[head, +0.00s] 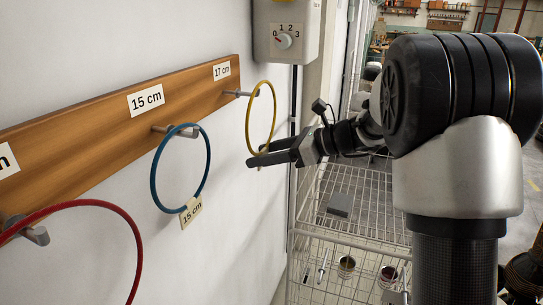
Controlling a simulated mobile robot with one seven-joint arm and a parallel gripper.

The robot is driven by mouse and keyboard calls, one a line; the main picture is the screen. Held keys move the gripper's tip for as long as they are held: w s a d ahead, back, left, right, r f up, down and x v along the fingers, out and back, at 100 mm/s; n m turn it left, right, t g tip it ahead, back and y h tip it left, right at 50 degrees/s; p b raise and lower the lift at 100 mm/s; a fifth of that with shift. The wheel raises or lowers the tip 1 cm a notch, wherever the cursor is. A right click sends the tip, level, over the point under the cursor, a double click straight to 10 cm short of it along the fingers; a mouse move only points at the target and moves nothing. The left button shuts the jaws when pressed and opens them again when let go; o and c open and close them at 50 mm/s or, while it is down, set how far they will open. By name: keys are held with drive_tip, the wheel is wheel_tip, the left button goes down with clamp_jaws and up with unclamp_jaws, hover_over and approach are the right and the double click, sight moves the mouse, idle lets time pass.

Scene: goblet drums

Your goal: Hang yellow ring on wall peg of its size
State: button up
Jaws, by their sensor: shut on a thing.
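The yellow ring (274,112) is upright at the right end of the wooden board, by the peg (238,93) under the "17 cm" label (221,71). The peg's end overlaps the ring's upper left edge; I cannot tell for sure whether the peg passes through the ring. My gripper (258,156) reaches in from the right and is shut on the ring's lower edge. The fingers hide part of that edge, and any size tag on the ring cannot be read.
A blue ring (154,178) with a "15 cm" tag (191,213) hangs on the peg (178,132) under the "15 cm" label (146,100). A red ring (133,232) hangs on the left peg (36,236). A dial box (286,30) is above right; a wire rack (325,235) stands below.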

drive_tip(key=shift+b+x, duration=0.35)
drive_tip(key=shift+x, duration=2.05)
drive_tip(key=o, duration=1.2)
